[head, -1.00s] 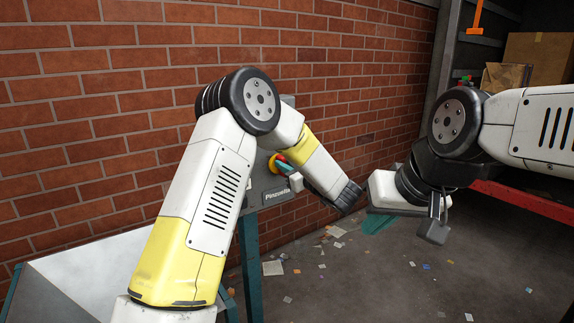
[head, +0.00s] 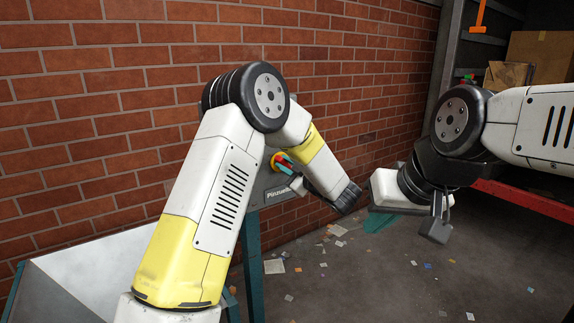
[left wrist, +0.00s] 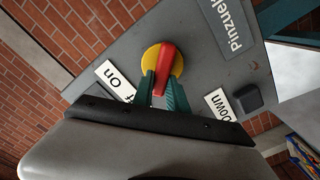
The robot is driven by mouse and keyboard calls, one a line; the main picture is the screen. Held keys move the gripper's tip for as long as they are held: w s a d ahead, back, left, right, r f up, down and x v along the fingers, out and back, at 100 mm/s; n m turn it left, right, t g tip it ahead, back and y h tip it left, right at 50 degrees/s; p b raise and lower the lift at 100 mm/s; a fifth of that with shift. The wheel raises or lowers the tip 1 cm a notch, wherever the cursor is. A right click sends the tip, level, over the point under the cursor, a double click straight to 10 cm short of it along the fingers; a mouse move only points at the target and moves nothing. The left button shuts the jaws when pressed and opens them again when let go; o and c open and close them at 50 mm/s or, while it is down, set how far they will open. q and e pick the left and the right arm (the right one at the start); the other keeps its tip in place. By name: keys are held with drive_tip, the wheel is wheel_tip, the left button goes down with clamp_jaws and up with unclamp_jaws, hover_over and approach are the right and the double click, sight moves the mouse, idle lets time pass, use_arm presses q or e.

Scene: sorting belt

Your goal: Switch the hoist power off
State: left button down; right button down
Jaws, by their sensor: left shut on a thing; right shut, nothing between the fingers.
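The hoist power switch is a red handle (left wrist: 165,66) on a yellow disc (left wrist: 177,60), set in a grey panel (left wrist: 205,70). In the left wrist view the handle stands nearly upright, and a white "on" label (left wrist: 113,77) lies to its left. My left gripper (left wrist: 162,92) has its teal fingers on either side of the handle and is shut on it. In the head view the red handle (head: 282,158) shows just right of my left arm, with my left gripper (head: 289,168) at it. My right gripper (head: 379,222) is shut and empty, away from the panel.
A "Down" label (left wrist: 216,104) and a dark button (left wrist: 248,97) sit on the panel's right in the wrist view. The brick wall (head: 130,90) is behind. A grey metal bin (head: 70,275) stands lower left. A red beam (head: 525,197) is at right. Scraps litter the floor.

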use_arm(q)
drive_tip(key=c, duration=1.3)
unclamp_jaws()
drive_tip(key=v, duration=0.7)
drive_tip(key=shift+s+d, duration=0.25)
drive_tip(key=shift+s, duration=0.05)
